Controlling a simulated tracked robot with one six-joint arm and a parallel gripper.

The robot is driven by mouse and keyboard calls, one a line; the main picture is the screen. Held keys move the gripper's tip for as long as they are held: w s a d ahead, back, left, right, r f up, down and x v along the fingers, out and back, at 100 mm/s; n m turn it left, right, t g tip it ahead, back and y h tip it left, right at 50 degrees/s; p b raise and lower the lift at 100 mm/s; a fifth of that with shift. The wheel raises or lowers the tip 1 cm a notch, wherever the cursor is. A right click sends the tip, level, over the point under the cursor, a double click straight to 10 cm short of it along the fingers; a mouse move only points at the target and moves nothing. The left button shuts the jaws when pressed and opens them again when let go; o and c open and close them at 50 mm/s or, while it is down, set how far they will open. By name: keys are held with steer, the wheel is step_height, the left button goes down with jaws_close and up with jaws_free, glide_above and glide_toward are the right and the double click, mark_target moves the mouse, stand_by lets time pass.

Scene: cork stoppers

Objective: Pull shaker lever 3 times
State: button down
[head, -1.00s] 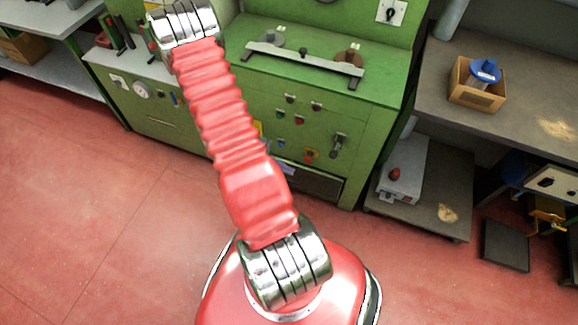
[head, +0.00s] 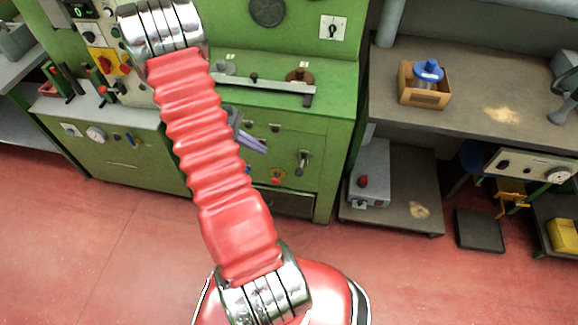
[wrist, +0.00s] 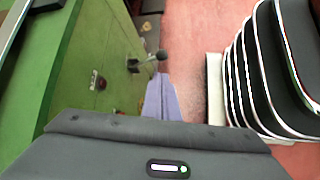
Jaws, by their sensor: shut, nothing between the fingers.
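The lever (head: 303,160) is a short dark grip with a metal mount on the front of the green machine. In the wrist view the lever (wrist: 160,55) sticks out from the green panel and ends in a dark round knob. My gripper (head: 266,149) has pale purple fingers and is to the left of the lever in the head view, apart from it. In the wrist view my gripper (wrist: 158,76) is shut and empty, its fingertips close to the knob. Whether they touch it I cannot tell. My red arm hides part of the machine front.
The green machine (head: 335,130) carries a metal rail (head: 270,84) on top and a red knob (head: 277,178) below the lever. A grey bench (head: 470,105) on the right holds a cardboard box (head: 425,98) with a blue-lidded item. Red floor (head: 100,225) in front is clear.

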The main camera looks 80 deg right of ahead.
steer(key=shift+s+a+n, duration=0.1)
steer(key=shift+a+n, duration=0.05)
steer(key=shift+n, duration=0.35)
glide_toward(301, 166)
steer(key=s+a+f, duration=0.2)
steer(key=s, duration=0.1)
steer(key=shift+s+a, duration=0.2)
steer(key=shift+a, duration=0.2)
steer(key=shift+w+a+f, duration=0.15)
steer(key=shift+f, duration=0.05)
stand_by(0.5)
